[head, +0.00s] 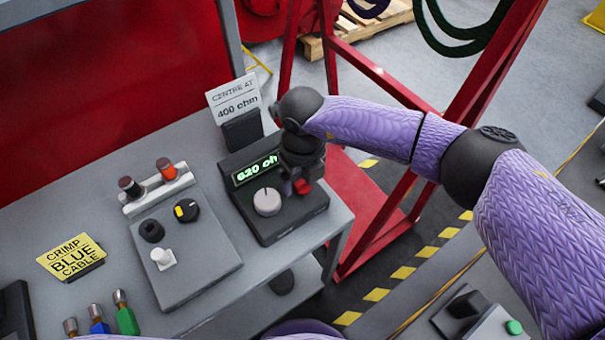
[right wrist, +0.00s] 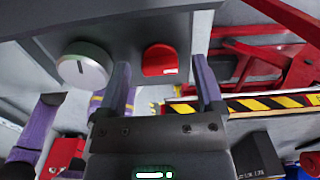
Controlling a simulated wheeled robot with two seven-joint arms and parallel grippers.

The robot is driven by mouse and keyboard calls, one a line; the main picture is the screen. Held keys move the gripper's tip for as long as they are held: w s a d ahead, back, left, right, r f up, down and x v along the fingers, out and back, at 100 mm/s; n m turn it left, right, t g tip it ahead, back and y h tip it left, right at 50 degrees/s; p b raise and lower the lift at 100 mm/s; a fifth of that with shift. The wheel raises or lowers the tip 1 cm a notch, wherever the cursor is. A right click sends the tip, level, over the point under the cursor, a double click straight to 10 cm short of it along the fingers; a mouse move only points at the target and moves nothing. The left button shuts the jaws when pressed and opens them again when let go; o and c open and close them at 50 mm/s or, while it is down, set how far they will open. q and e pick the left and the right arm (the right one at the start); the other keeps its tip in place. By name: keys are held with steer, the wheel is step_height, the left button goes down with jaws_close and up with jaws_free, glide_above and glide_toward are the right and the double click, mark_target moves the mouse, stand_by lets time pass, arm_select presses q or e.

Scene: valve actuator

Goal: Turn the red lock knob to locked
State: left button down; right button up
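The red lock knob (head: 303,187) sits at the right of a dark control box (head: 283,232), partly covered by my right gripper (head: 297,180). In the right wrist view, the red knob (right wrist: 160,60) lies between the fingertips of my right gripper (right wrist: 162,72). The fingers are open with a visible gap on each side of the knob. Its pale mark points to the right there. How far the fingertips reach down around it I cannot tell. A grey dial (head: 267,202) stands left of the knob; it also shows in the wrist view (right wrist: 84,66). My left gripper is not in view.
A lit display (head: 255,168) reads "620 oh", partly hidden. A card (head: 235,103) behind reads "CENTRE AT 400 ohm". Left of the box is a grey panel (head: 205,255) with small knobs. A yellow sign (head: 72,257) stands farther left. A red frame (head: 385,225) rises at the right.

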mark_target(302, 181)
step_height(302, 181, up, 10)
steer(key=p, duration=0.1)
steer(key=shift+p, duration=0.4)
